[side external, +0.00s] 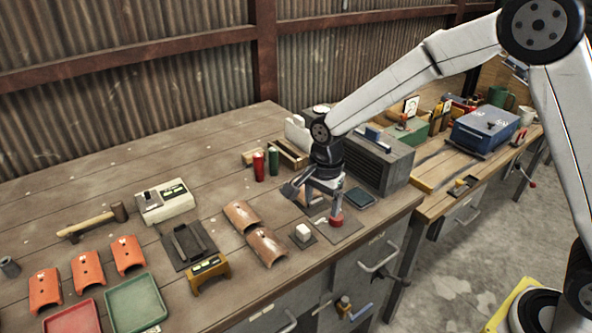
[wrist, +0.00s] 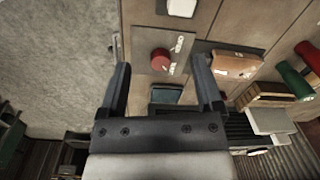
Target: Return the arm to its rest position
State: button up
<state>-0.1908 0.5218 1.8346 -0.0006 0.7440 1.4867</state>
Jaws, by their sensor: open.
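My gripper (side external: 314,198) is open and empty, pointing down over the right front part of the workbench (side external: 100,185). Its two dark fingers (wrist: 161,75) are spread wide in the wrist view. A round red knob-like piece (side external: 336,219) stands on a grey plate (side external: 345,230) just below and beside the fingers. In the wrist view the red piece (wrist: 160,62) appears between the fingertips. I cannot tell the exact height of the fingertips over the plate. A curved brown tile partly behind the gripper also shows in the wrist view (wrist: 234,65).
A red can (side external: 258,166), a green can (side external: 273,161) and a large grey box (side external: 385,160) stand behind. A dark flat pad (side external: 360,197) lies to its right.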

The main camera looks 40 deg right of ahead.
jog(key=s+d+n+t, duration=0.1)
jog(key=s+d+n, duration=0.3)
jog(key=s+n, duration=0.3)
jog(key=s+d+r+n+t, duration=0.1)
jog(key=s+d+n, duration=0.3)
jog(key=s+n, duration=0.3)
jog(key=shift+s+d+n, duration=0.3)
jog(key=shift+s+n, duration=0.1)
jog(key=shift+s, duration=0.8)
jog(key=shift+w+r, duration=0.15)
